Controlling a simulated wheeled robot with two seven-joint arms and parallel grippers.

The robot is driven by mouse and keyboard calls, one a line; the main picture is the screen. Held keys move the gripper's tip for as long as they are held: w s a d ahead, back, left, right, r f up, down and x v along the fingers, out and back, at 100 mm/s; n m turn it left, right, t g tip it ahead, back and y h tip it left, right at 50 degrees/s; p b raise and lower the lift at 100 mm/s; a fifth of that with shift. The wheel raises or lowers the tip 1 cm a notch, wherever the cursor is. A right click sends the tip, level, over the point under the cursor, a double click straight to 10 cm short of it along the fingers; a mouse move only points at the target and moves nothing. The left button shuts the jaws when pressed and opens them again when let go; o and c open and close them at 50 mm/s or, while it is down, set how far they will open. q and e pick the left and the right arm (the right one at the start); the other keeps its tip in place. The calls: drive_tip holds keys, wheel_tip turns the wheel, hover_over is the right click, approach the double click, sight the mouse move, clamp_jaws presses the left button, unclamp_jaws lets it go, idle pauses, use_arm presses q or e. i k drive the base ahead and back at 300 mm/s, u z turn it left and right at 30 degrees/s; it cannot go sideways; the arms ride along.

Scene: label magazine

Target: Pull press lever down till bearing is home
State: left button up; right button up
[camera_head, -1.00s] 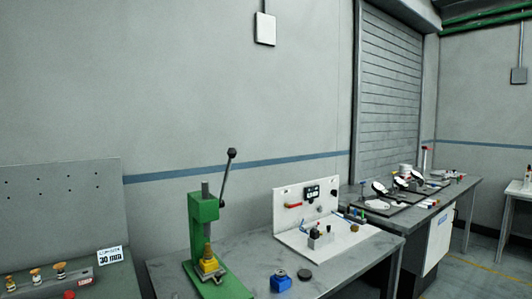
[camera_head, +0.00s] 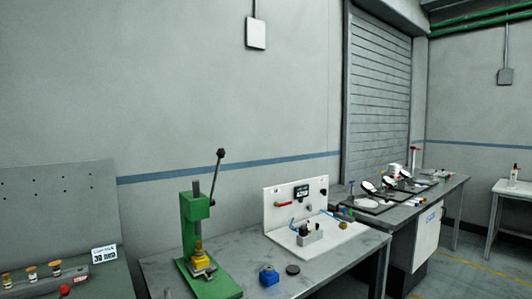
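A green arbor press (camera_head: 192,228) stands on the near grey table, left of the picture's middle. Its lever (camera_head: 217,178) points up and leans right, with a dark ball knob at the top. A yellow fixture (camera_head: 200,262) with a brass-coloured top sits on the press base under the ram. Whether a bearing lies in it is too small to tell. A blue block (camera_head: 268,277) stands on the table right of the press. Neither of my grippers shows in this view.
A dark round disc (camera_head: 293,269) lies beside the blue block. A white panel station (camera_head: 297,207) stands behind. Another bench (camera_head: 440,190) stands at right.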

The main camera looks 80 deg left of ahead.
sight(221, 153)
drive_tip(key=k, duration=1.15)
drive_tip(key=u, duration=1.6)
